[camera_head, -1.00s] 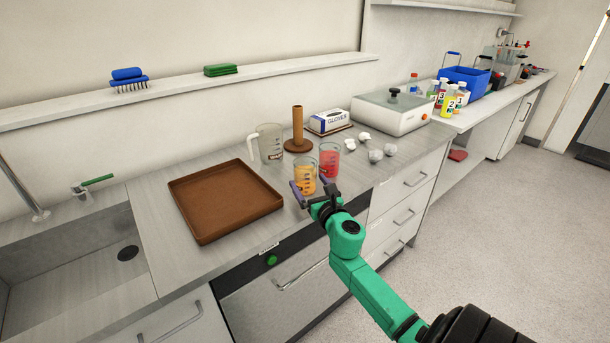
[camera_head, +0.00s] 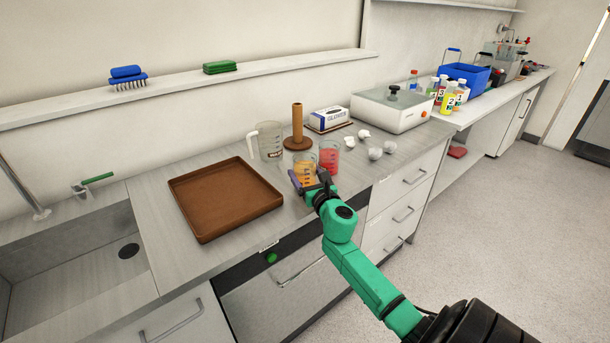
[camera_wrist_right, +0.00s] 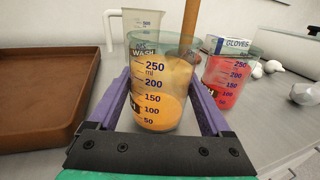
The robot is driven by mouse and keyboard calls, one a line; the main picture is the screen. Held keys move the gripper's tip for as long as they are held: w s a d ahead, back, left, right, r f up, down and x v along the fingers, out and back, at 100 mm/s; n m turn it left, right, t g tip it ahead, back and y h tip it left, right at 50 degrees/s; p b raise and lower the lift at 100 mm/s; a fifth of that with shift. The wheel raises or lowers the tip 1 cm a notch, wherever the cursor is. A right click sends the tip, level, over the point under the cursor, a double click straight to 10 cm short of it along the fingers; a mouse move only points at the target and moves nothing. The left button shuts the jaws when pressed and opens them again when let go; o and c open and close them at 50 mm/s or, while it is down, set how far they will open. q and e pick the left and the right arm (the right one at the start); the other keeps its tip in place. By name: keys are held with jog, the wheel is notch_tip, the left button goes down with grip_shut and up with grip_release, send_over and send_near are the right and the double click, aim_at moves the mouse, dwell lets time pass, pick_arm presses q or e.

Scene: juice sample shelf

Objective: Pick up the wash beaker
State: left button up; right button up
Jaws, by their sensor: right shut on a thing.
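A clear beaker with orange liquid, marked WASH (camera_wrist_right: 158,85), stands between the fingers of my right gripper (camera_wrist_right: 163,95). In the head view the same beaker (camera_head: 305,169) is near the counter's front edge. My right gripper (camera_head: 308,181) is shut on it, one purple finger on each side. The beaker looks upright; I cannot tell whether it is lifted off the counter. A second beaker with red liquid (camera_head: 329,157) stands just behind it to the right, also in the wrist view (camera_wrist_right: 226,78). My left gripper is not in view.
A brown tray (camera_head: 216,236) lies left of the beakers. A clear jug with a white handle (camera_head: 270,142) and a brown stand with an upright post (camera_head: 297,125) are behind. Crumpled white pieces (camera_head: 375,153) lie to the right, near a glove box (camera_head: 328,118).

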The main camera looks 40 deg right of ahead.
aim_at(305, 158)
notch_tip(305, 158, up, 10)
jog(key=p, duration=0.4)
jog(key=shift+f, duration=0.15)
notch_tip(305, 158, up, 9)
jog(key=p, duration=0.2)
jog(key=shift+r, duration=0.2)
